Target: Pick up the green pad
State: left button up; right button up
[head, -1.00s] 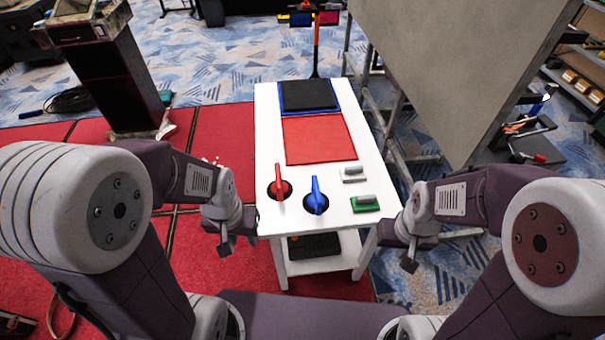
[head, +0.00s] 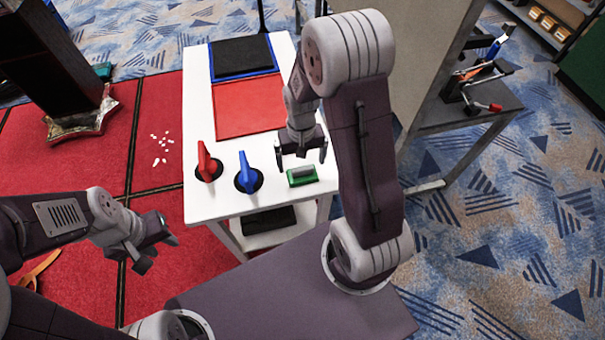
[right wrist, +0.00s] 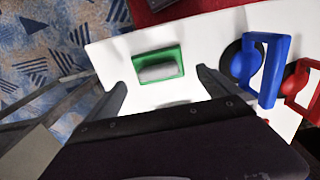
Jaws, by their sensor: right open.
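The green pad (head: 302,180) has a green base with a grey handle on top. It lies near the front right corner of the white table (head: 205,122). In the right wrist view the green pad (right wrist: 155,53) is just beyond the fingertips. My right gripper (head: 301,154) is open and empty, pointing down over the pad. In the right wrist view its two fingers (right wrist: 160,86) are spread wide, one to each side of the pad. My left gripper (head: 158,254) looks open and empty, off the table's left side.
A red-handled knob (head: 207,160) and a blue-handled knob (head: 247,170) stand left of the pad. A red mat (head: 245,108) and a black pad in a blue tray (head: 242,55) lie farther back. A grey bench with tools (head: 470,115) stands at right.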

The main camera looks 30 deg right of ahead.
aim_at(302, 168)
jog(key=f, duration=0.4)
jog(key=shift+s+f+b, duration=0.3)
jog(key=shift+b, duration=0.05)
jog(key=shift+w+d+f, duration=0.1)
jog(key=shift+f, duration=0.15)
jog(key=shift+r, duration=0.1)
jog(key=c, duration=1.2)
jog(key=shift+r, duration=0.55)
notch_tip(302, 168, up, 3)
jog(key=shift+r+p, duration=0.1)
jog(key=shift+p, duration=0.3)
jog(key=s+a+r, duration=0.5)
jog(key=a+r, duration=0.1)
jog(key=a, duration=0.4)
jog(key=shift+s+a+r+p, duration=0.2)
jog(key=shift+s+r+p, duration=0.1)
jog(key=shift+r+p, duration=0.1)
